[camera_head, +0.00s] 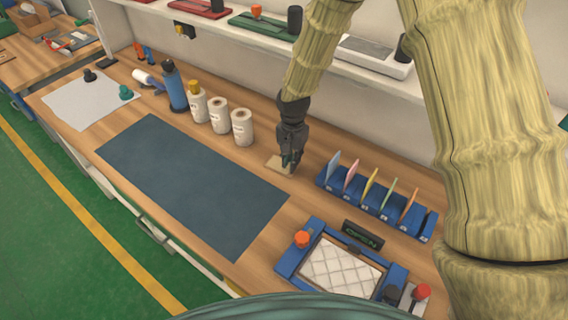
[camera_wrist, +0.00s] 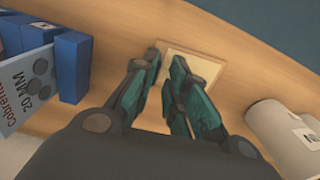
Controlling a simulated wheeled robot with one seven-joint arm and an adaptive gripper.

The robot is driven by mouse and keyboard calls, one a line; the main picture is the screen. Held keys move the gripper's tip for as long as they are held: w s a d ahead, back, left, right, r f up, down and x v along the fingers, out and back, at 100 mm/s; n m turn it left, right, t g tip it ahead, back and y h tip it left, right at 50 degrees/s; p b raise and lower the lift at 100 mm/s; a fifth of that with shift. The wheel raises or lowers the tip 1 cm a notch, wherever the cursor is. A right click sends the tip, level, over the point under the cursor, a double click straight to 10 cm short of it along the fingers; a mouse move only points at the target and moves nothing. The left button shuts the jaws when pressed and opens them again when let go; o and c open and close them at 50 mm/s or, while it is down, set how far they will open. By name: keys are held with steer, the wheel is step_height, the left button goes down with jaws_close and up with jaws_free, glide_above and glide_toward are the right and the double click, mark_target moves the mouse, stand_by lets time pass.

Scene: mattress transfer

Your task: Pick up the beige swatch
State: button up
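The beige swatch (camera_head: 279,164) lies flat on the wooden bench, between the white rolls and the blue swatch rack. It also shows in the wrist view (camera_wrist: 203,66), partly covered by my fingers. My gripper (camera_head: 288,160) points down over the swatch's right part in the head view. In the wrist view my gripper (camera_wrist: 164,62) has its two teal fingers apart, with beige surface showing between them. Whether the fingertips touch the swatch or bench cannot be told.
A blue rack (camera_head: 375,203) with several coloured swatches stands right of my gripper. White rolls (camera_head: 242,127) stand to the left. A dark mat (camera_head: 190,180) lies in front. A blue-framed quilted pad (camera_head: 340,268) sits front right. A shelf (camera_head: 340,57) runs behind.

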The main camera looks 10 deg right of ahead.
mark_target(292, 173)
steer(key=shift+s+d+f, duration=0.1)
steer(key=shift+s+f, duration=0.55)
steer(key=shift+s, duration=0.35)
steer(key=shift+f+p, duration=0.4)
steer(key=shift+w+f, duration=0.5)
steer(key=shift+f, duration=0.25)
steer(key=shift+s+r, duration=0.15)
steer(key=shift+c, duration=0.4)
steer(key=shift+r, duration=0.15)
steer(key=shift+c, duration=0.2)
